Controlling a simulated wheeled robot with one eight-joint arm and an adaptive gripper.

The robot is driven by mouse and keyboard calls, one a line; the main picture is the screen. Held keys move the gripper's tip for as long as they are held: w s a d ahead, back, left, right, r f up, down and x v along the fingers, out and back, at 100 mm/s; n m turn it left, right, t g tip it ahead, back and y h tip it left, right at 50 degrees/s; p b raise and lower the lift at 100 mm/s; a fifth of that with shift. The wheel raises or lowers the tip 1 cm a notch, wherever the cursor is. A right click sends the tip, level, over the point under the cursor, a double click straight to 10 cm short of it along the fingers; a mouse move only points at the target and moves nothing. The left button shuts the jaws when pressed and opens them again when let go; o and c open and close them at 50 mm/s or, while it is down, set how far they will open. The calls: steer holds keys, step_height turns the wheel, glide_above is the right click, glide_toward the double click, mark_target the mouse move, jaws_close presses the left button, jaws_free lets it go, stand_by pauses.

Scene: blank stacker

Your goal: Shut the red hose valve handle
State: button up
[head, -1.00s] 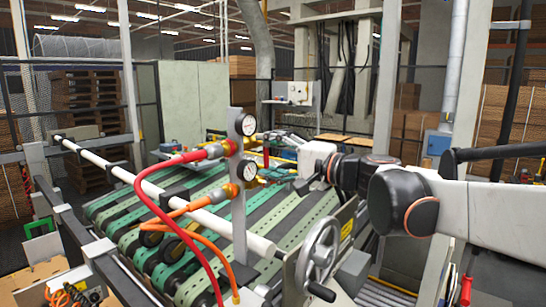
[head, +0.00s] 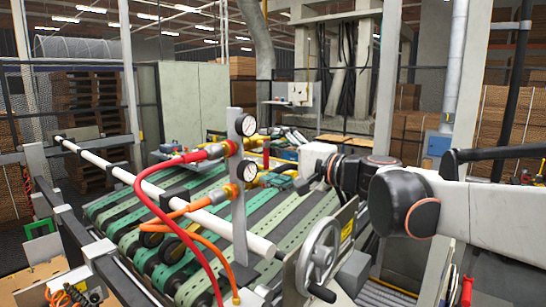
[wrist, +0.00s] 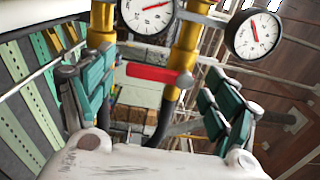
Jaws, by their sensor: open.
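The red valve handle (wrist: 152,74) shows in the wrist view as a short horizontal bar, joined at its right end to a brass pipe fitting (wrist: 187,52). My gripper (wrist: 161,82) is open, with one teal-padded finger left of the handle and the other to its right. The handle appears between the fingers, without visible contact; the exact depth gap cannot be told. In the head view my gripper (head: 287,160) is beside the gauge post, its fingers partly hidden among the fittings. A red hose (head: 150,180) runs to the fittings on the post's left side.
Two round gauges, an upper one (head: 248,125) and a lower one (head: 248,171), sit on a grey post (head: 239,225). An orange hose (head: 215,250) hangs below. A handwheel (head: 319,255) stands in front, and a green-belted conveyor (head: 185,190) lies behind.

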steer(key=v, duration=0.7)
steer(key=shift+s+d, duration=0.2)
steer(key=shift+f, duration=0.1)
steer(key=s+d+f+n+g+h, duration=0.1)
steer(key=s+f+n+g+h, duration=0.15)
steer(key=s+f, duration=0.5)
steer(key=s+d+f+n+g+h, duration=0.1)
steer(key=s+d+f+n+h, duration=0.1)
steer(key=s+f+h, duration=0.5)
steer(key=s+d+f+n+h, duration=0.2)
steer(key=s+d+f, duration=0.3)
steer(key=d+f, duration=0.15)
steer(key=s+d+f+n+h, duration=0.1)
steer(key=s+d+f+h, duration=0.25)
steer(key=d+f, duration=0.3)
step_height(320, 180, down, 29)
steer(key=a+b, duration=0.1)
steer(key=b, duration=2.7)
steer(key=shift+s+y+b, duration=0.15)
steer(key=shift+y+b, duration=0.15)
steer(key=shift+y, duration=0.1)
